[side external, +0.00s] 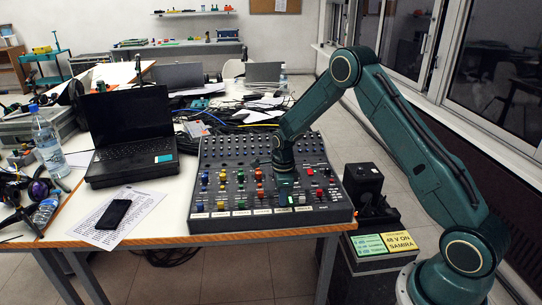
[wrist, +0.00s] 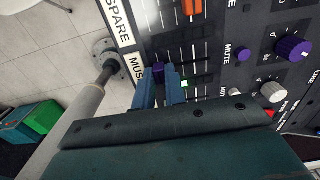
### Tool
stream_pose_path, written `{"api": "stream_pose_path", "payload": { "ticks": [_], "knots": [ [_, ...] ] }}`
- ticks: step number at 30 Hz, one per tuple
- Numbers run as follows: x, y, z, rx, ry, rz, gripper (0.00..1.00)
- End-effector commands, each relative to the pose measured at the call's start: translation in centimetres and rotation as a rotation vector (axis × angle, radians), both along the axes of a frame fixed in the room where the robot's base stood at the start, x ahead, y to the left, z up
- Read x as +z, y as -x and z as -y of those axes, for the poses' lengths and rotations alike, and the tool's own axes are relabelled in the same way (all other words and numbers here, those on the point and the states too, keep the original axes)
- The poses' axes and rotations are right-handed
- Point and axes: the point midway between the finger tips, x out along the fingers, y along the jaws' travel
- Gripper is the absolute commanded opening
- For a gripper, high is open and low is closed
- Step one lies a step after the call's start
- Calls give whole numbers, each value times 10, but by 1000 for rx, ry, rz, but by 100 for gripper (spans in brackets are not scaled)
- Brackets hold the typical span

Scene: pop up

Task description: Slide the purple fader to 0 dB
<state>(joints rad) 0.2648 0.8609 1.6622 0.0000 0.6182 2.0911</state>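The mixing console (side external: 225,215) stands on the table's right end. In the side view my gripper (side external: 285,199) points down at the console's lower right part and hides the purple fader. The scale marks beside the cap are too small to read.
Purple knobs (wrist: 293,47) stand to the right. A laptop (side external: 130,140), a phone (side external: 113,213) and a bottle (side external: 47,145) are left of the console. A black box (side external: 363,182) stands to its right.

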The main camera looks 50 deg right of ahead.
Motion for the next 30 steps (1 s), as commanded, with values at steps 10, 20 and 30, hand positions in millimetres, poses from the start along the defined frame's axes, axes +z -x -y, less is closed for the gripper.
{"api": "stream_pose_path", "payload": {
  "ticks": [10, 20, 30],
  "knots": [
    [1, -4, 4, -1, 1, 1, 0],
    [1, -16, 16, -1, 1, 2, 0],
    [1, -28, 27, -1, 1, 3, 0]
  ]
}}
